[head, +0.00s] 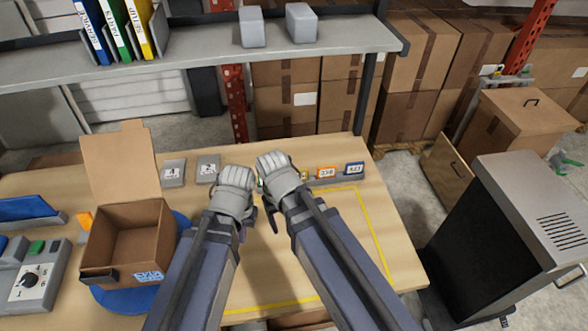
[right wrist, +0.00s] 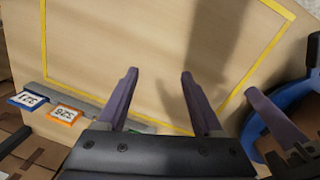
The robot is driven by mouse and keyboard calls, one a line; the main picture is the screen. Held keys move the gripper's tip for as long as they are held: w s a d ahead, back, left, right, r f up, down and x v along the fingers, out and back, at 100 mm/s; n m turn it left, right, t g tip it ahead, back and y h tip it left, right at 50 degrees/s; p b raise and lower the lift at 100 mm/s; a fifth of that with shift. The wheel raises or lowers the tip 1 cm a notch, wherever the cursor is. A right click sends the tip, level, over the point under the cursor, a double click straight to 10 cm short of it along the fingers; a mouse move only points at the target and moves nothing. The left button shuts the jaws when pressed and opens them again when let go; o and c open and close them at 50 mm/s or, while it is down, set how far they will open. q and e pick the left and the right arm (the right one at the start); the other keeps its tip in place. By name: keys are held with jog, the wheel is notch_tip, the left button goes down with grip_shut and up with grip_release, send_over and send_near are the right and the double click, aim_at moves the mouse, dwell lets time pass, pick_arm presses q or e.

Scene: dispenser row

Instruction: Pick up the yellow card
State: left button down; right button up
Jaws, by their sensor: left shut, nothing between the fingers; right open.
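A small yellow sliver, which may be the yellow card (head: 303,175), shows beside my right gripper in the head view; most of it is hidden. It stands in line with an orange card (head: 326,172) and a blue card (head: 354,169) on a grey rail at the table's back edge. In the right wrist view the orange card (right wrist: 65,114) and blue card (right wrist: 28,100) show at the left. My right gripper (right wrist: 158,76) is open and empty over bare table. My left gripper (head: 242,234) is shut and empty, close beside the right one.
An open cardboard box (head: 130,240) stands on a blue round base (head: 180,222) at the left. Two grey numbered blocks (head: 174,172) sit behind it. A yellow outline (head: 378,235) marks clear table at the right. A shelf (head: 220,58) with binders crosses above the back.

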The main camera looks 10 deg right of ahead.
aim_at(297, 170)
jog(key=shift+o, duration=1.4)
jog(key=w+d+m, duration=0.1)
jog(key=w+d, duration=0.1)
jog(key=w, duration=1.1)
jog(key=shift+m+y, duration=0.3)
jog(key=shift+o, duration=0.9)
jog(key=w+d+m, duration=0.1)
jog(key=w+d, duration=0.5)
jog(key=w, duration=0.6)
jog(key=shift+d+m+y, duration=0.15)
jog(key=shift+m+y, duration=0.15)
jog(key=shift+m, duration=0.1)
pick_arm(q)
notch_tip(297, 170, down, 8)
jog(key=b, duration=0.8)
pick_arm(e)
jog(key=f, duration=0.5)
jog(key=s+f, duration=0.1)
jog(key=f, duration=0.2)
jog(key=shift+a, duration=0.2)
